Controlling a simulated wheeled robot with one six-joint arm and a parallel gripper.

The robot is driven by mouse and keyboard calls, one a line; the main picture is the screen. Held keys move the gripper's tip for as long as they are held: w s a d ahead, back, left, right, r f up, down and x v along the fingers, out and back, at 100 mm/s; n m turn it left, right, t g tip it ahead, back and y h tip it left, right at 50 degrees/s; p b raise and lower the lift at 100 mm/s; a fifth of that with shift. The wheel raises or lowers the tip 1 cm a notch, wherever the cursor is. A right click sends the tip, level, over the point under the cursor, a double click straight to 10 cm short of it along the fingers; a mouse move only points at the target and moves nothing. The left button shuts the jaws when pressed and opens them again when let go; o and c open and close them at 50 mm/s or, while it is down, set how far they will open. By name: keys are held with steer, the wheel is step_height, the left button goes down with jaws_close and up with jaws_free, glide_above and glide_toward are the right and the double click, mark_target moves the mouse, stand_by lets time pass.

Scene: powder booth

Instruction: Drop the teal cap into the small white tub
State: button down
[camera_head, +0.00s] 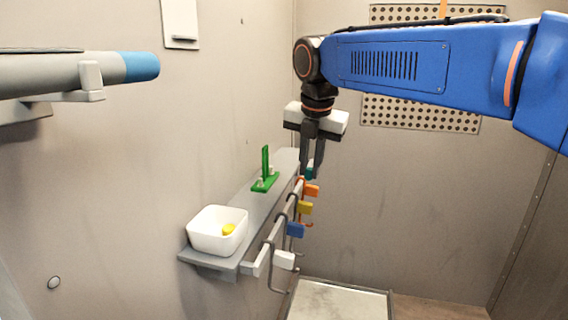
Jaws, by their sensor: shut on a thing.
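My gripper (312,168) points down beyond the far right part of the shelf, with its fingers shut on the teal cap (310,173). Only a small teal patch shows between and beside the dark fingertips; the rest of the cap is hidden. The small white tub (205,240) stands on the near end of the grey shelf, to the left of and nearer than my gripper. A yellow piece (229,229) lies inside the tub.
A green stand (265,182) with an upright post sits on the grey shelf (250,222) between tub and gripper. A rail with hooks along the shelf's front carries orange (312,190), yellow (305,208), blue (295,230) and white (284,261) tags. A blue-tipped grey tube (100,68) is at upper left.

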steer(key=shift+s+d, duration=0.3)
steer(key=shift+d, duration=0.55)
steer(key=shift+s+d, duration=0.25)
steer(key=shift+d, duration=0.6)
steer(key=shift+s+d, duration=0.3)
steer(key=shift+d, duration=0.55)
